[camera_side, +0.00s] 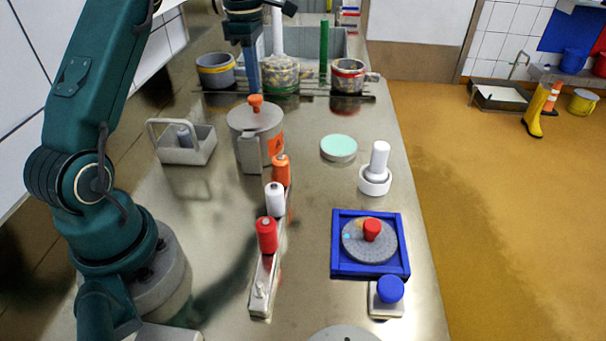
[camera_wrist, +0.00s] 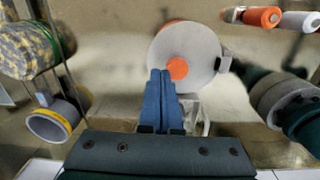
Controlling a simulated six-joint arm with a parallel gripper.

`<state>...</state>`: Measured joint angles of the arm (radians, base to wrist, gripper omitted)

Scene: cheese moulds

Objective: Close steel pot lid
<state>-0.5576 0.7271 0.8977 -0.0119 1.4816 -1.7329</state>
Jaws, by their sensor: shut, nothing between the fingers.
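The steel pot (camera_side: 247,150) stands on the steel counter, left of centre in the side view. Its grey lid (camera_side: 242,117) with an orange knob (camera_side: 255,101) lies over the pot's top and looks level. In the wrist view the lid (camera_wrist: 200,45) and its knob (camera_wrist: 177,69) show just beyond my fingertips, with the pot's handle (camera_wrist: 224,64) at the right. My gripper (camera_side: 252,90) has blue fingers pointing down, behind the knob in the side view. The fingers (camera_wrist: 160,73) are together and empty. Whether they touch the lid, I cannot tell.
A grey caddy (camera_side: 188,150) stands left of the pot. Several small pots, one with a yellow-grey pattern (camera_side: 281,76), stand behind. A rack (camera_side: 262,285) with orange, white and red bottles runs in front. A mint-topped dish (camera_side: 338,148) and blue frame (camera_side: 371,272) stand right.

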